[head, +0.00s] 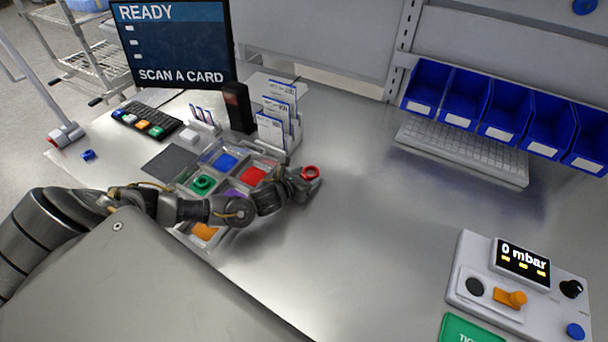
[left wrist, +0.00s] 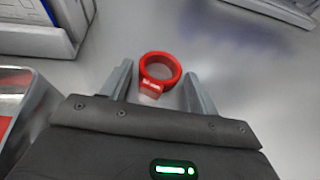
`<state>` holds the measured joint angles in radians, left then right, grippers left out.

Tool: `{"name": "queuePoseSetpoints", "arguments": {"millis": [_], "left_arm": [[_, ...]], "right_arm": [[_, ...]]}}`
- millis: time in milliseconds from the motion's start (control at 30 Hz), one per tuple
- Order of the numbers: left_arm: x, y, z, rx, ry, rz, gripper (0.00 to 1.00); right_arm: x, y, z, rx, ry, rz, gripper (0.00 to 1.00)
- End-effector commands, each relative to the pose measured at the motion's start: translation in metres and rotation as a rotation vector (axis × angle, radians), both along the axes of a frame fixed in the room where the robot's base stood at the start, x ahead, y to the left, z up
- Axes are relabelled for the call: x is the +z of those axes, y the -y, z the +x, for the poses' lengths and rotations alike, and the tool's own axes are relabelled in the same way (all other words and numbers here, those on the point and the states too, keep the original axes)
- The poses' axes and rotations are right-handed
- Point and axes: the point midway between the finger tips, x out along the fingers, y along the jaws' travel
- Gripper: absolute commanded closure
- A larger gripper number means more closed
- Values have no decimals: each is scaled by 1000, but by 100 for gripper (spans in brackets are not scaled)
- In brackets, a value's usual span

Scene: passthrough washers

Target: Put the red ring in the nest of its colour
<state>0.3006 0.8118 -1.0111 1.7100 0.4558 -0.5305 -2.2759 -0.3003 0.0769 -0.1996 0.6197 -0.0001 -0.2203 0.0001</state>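The red ring (head: 311,177) lies on the metal bench at my left gripper (head: 309,182), right of the nest tray. In the left wrist view the ring (left wrist: 152,86) is between the two fingertips of my left gripper (left wrist: 158,80), with small gaps at its sides. The gripper is open. The red nest (head: 254,176) is at the right side of the tray and looks empty. The blue nest (head: 226,162) is beside it. A green ring appears to sit in the green nest (head: 203,184). My left arm hides part of the tray. My right gripper is not in view.
A card rack (head: 278,130) and a dark scanner post (head: 238,108) stand behind the tray. A blue ring (head: 88,155) lies at far left. A pressure panel (head: 520,290) is at front right, blue bins (head: 505,118) at back right. The middle bench is clear.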

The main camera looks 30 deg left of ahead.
Motion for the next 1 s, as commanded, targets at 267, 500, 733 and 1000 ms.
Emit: {"name": "queuePoseSetpoints", "arguments": {"millis": [267,500,733,1000], "left_arm": [[0,0,0,0,0,0,32],[6,-1,-13,-3,-1,-1,32],[23,-4,-57,-4,-2,-1,32],[42,-7,-99,-1,-2,-1,32]], "right_arm": [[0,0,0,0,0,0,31],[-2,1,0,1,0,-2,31],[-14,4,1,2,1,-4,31],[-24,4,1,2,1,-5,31]]}}
